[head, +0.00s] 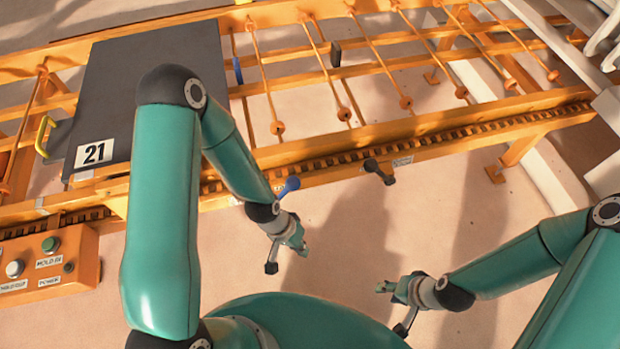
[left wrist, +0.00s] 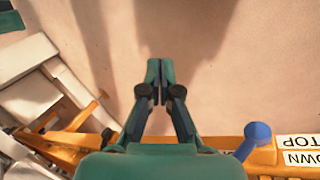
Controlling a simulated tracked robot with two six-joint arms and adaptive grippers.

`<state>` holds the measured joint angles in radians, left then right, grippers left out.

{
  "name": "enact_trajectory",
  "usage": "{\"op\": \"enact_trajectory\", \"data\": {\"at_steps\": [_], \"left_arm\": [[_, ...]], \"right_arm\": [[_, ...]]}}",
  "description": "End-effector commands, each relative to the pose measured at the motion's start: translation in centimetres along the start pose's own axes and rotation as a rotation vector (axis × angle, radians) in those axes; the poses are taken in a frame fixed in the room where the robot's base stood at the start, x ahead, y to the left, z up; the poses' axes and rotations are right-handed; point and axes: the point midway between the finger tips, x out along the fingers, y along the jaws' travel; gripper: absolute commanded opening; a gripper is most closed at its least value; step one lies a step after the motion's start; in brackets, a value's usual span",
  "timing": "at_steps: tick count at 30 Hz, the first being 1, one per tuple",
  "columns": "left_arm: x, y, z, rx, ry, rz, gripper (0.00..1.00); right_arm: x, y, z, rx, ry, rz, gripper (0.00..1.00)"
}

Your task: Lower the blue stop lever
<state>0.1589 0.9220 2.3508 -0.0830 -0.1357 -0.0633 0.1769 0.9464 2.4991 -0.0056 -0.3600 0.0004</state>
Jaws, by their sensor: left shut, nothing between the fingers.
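The blue stop lever (head: 288,186) sticks out from the front of the orange conveyor frame, just behind my left gripper in the head view. In the left wrist view its blue knob (left wrist: 257,133) is at the lower right, beside white labels reading "TOP" (cut off) and "OWN" (cut off). My left gripper (head: 303,248) is shut and empty, in front of the frame and apart from the lever. Its closed fingers (left wrist: 160,66) point at bare floor in the left wrist view. My right gripper (head: 382,287) hangs over the floor at lower right, holding nothing visible; its fingers are too small to judge.
A black lever (head: 378,172) is on the same rail, further right. A dark mold plate marked 21 (head: 120,75) lies on the conveyor at left. An orange control box (head: 50,262) with buttons is at lower left. Floor between the grippers is clear.

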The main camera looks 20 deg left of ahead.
Motion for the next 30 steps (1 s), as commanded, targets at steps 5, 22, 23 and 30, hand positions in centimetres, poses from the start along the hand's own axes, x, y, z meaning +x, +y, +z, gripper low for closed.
{"op": "enact_trajectory", "data": {"at_steps": [5, 22, 23, 30], "left_arm": [[0.7, 1.7, -6.7, 0.304, -0.084, -0.045, 0.0], [-12.9, 5.5, -19.9, 0.797, -0.336, -0.517, 0.0], [-13.2, 5.5, -20.0, 0.799, -0.339, -0.523, 0.0], [-13.5, 5.5, -20.0, 0.799, -0.345, -0.53, 0.0]], "right_arm": [[2.1, 0.8, 0.0, 0.0, 0.0, 0.0, 0.4], [5.7, 2.0, -0.1, 0.0, 0.0, 0.0, 0.4], [5.7, 2.0, -0.1, 0.0, 0.0, 0.0, 0.4], [5.6, 2.0, 0.0, 0.0, 0.0, 0.0, 0.4]]}}
